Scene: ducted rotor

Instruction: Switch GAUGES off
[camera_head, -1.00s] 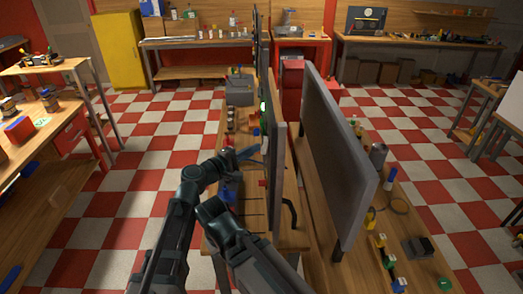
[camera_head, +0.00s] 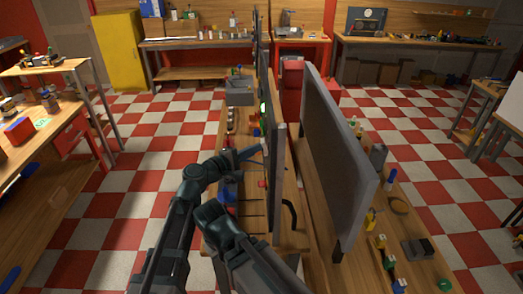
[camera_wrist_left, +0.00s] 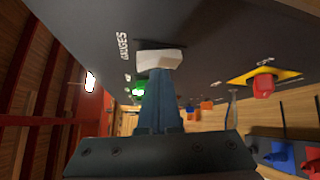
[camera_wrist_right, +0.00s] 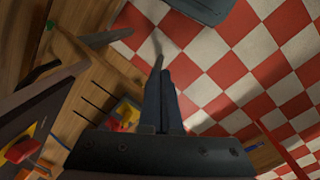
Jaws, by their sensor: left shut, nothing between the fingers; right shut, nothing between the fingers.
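The GAUGES switch (camera_wrist_left: 160,58) is a pale grey lever on the dark panel (camera_wrist_left: 200,25), beside the white word GAUGES in the left wrist view. My left gripper (camera_wrist_left: 158,75) is shut and empty. Its fingertips are right at the lever and overlap its lower edge; I cannot tell whether they press on it. A green light (camera_wrist_left: 139,90) glows just beside the fingers. In the head view my left gripper (camera_head: 249,152) is at the panel's left face. My right gripper (camera_wrist_right: 163,78) is shut and empty in the right wrist view, over the bench edge and floor.
A red knob on a yellow plate (camera_wrist_left: 263,87) sits on the same panel. Red and blue parts (camera_wrist_left: 283,153) lie on the bench near it. A second upright grey panel (camera_head: 335,150) stands to the right. Checkered floor (camera_head: 135,190) is open to the left.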

